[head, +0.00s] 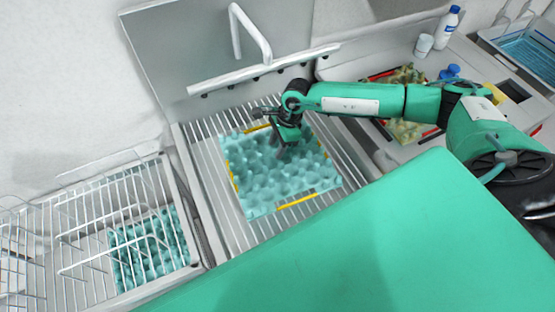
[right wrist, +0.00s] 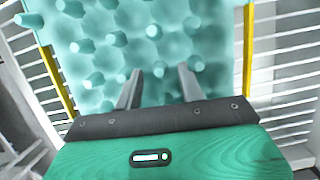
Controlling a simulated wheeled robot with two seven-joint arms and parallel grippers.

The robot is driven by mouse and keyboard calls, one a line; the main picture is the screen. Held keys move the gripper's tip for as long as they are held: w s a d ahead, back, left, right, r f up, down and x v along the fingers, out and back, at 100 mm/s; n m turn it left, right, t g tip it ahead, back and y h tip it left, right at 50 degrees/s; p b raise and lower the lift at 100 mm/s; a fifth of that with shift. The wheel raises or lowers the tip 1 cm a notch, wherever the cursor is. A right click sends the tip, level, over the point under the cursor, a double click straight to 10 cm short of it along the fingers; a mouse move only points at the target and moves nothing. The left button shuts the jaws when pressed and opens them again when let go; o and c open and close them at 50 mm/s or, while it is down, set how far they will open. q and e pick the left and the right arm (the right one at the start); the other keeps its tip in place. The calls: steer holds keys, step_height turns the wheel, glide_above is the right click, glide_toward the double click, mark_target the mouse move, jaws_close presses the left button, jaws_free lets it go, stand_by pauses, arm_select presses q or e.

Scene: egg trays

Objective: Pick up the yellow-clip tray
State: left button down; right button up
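The teal egg tray with yellow clips (head: 262,183) lies on the slatted rack in the middle of the head view. Yellow strips show along its edges. My right gripper (head: 281,148) is over the tray's far part, pointing down. Yellow strips show at both sides of the tray there. I cannot tell whether the fingertips touch the tray. My left gripper is not in view.
A second teal tray (head: 150,250) sits in a wire rack (head: 85,240) at the left. A white bar and handle (head: 262,70) stand behind the slatted rack. A bottle (head: 447,27) and cup (head: 424,45) stand at the back right. My green body hides the front.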

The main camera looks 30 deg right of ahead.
steer(key=shift+a+f, duration=0.15)
steer(key=shift+f, duration=0.2)
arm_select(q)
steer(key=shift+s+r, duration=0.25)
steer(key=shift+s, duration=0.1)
arm_select(e)
steer(key=shift+f, duration=0.15)
jaws_close()
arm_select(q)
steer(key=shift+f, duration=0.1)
